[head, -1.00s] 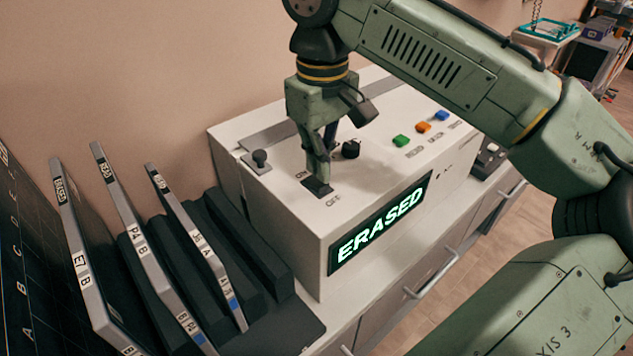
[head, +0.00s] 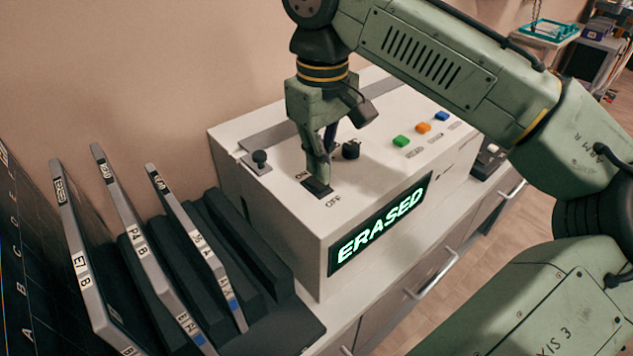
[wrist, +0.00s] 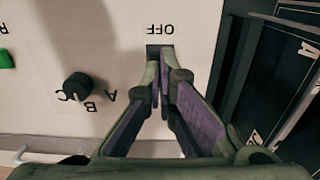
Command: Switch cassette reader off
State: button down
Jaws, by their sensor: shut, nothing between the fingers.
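Which way the rocker is tilted I cannot tell.
A black selector knob (wrist: 78,88) stands near the switch. Labelled cassettes (head: 152,250) stand in a dark rack left of the reader.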

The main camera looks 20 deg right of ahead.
aim_at(321, 184)
jog(key=shift+f+b, duration=0.65)
jog(key=shift+f, duration=0.55)
dwell(0.5)
notch_tip(321, 184, up, 5)
jog(key=p, duration=0.5)
jog(key=shift+f, duration=0.1)
jog(key=shift+r, duration=1.1)
